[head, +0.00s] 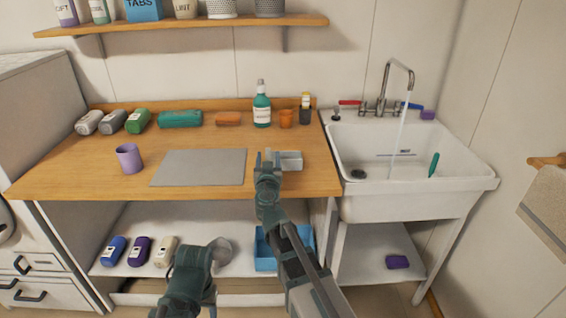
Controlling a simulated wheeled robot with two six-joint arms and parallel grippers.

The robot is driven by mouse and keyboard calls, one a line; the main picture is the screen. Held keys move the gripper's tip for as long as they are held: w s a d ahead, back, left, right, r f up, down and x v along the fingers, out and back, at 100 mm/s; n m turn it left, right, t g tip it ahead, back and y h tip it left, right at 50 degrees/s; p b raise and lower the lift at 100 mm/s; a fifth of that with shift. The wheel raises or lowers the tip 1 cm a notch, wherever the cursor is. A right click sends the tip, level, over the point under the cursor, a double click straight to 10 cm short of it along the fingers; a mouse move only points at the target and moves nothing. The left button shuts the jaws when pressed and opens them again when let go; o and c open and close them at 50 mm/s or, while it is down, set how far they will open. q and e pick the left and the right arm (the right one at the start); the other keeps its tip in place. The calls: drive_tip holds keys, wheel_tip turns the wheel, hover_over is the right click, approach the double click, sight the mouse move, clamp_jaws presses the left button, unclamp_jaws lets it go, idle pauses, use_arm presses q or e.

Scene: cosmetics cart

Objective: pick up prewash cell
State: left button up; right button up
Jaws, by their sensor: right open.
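No label reading "prewash" can be made out, so I cannot tell which item is the prewash cell. Small labelled containers lie on the counter at the left: a whitish one (88,122), a grey one (114,122) and a green one (139,121). My right gripper (267,157) is open over the counter, just left of a small light grey tray (290,162). No left gripper fingers show; a dark part of my arm is at the bottom.
The wooden counter (70,178) holds a purple cup (129,158), a grey mat (199,167), a teal bottle (262,106) and an orange cup (286,119). A sink (470,185) with running water is at the right. A blue bin (265,262) stands on the lower shelf.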

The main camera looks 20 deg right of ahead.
drive_tip(key=shift+x, duration=1.15)
drive_tip(key=shift+s, duration=0.1)
clamp_jaws()
idle(0.4)
